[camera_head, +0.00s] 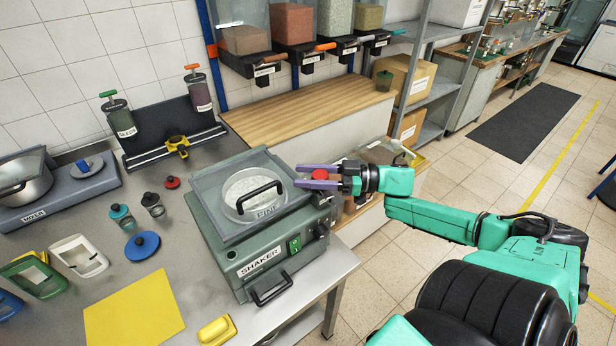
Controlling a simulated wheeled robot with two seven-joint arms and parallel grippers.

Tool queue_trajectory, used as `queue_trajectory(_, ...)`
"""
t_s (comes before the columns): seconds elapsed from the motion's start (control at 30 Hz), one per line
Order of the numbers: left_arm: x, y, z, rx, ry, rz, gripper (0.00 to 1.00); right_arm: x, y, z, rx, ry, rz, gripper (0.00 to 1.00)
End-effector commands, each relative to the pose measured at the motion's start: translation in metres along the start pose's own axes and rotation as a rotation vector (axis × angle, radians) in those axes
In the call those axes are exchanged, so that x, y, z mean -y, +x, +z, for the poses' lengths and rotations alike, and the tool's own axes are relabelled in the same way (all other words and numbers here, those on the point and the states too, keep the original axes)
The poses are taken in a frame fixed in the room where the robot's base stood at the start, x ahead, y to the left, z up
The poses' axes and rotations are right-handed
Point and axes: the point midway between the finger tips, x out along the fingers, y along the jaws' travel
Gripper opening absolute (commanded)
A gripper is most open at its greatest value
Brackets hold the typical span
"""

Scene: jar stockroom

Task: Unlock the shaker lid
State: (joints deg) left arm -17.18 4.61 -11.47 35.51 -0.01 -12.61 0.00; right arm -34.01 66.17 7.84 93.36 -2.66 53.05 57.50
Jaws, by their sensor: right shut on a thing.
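The green-grey shaker (262,262) stands on the steel table, labelled SHAKER on its front. Its lid (215,193) lies flat on top, with a black handle and a round sieve marked FINE showing through it. My right gripper (316,177) reaches in from the right at the lid's right edge. Its purple fingers are shut on a red knob (320,174), which is partly hidden between them. How the knob joins the lid is hidden. A green switch (294,244) and a black drawer handle (271,290) are on the shaker's front. My left gripper is not in view.
A mixer (70,190) stands at the left. Small jars (152,205), a blue lid (142,245), coloured frames (80,257) and a yellow mat (133,310) lie left of the shaker. A wooden shelf (320,108) is behind it. Floor is open at the right.

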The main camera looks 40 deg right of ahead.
Motion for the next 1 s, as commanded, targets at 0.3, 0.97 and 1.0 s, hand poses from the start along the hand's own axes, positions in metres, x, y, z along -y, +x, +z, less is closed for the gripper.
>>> queue_trajectory(0.3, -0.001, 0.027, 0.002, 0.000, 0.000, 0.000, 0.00, 0.004, 0.000, 0.002, -0.001, -0.003, -0.157, 0.00)
queue_trajectory(0.97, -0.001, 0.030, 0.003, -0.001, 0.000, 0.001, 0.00, 0.006, 0.000, 0.000, -0.001, 0.000, -0.201, 0.72)
queue_trajectory(1.0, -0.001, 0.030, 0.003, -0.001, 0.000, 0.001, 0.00, 0.006, 0.000, 0.000, -0.001, 0.000, -0.201, 0.79)
